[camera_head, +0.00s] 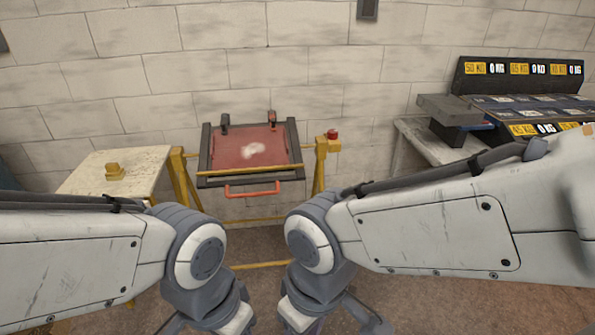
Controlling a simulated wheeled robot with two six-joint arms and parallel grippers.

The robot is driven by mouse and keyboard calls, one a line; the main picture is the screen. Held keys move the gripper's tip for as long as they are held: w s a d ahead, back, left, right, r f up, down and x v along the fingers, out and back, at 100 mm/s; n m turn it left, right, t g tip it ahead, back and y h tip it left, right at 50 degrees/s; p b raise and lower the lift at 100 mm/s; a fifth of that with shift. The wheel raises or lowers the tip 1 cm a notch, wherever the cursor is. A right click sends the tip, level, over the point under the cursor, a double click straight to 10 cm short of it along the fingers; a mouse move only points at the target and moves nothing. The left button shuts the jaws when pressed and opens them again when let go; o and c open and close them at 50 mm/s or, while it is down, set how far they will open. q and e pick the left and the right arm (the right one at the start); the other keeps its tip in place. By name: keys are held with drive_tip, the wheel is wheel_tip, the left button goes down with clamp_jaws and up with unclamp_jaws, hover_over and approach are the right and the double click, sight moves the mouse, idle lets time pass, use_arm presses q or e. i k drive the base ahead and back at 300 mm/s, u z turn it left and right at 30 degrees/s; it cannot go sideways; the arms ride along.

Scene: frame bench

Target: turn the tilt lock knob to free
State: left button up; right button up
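A red knob (332,133) sits on top of a small yellow block at the right end of the yellow stand (321,160). The stand carries a tilted dark frame (206,150) with a red panel (232,149) in it. It is too small to tell which way the knob is turned. A red handle bar (252,190) runs along the front of the frame. Both my arms come in from the sides and bend down in front of the stand, well short of the knob. My grippers are below the bottom edge of the picture.
On the right, a bench (425,140) holds a dark grey block (450,110) and a labelled weight rack (520,78). A block wall closes the back. The space above the panel is clear.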

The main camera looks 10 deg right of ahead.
sight(332, 134)
drive_tip(key=z, duration=0.3)
drive_tip(key=i, duration=2.05)
drive_tip(key=u, duration=0.25)
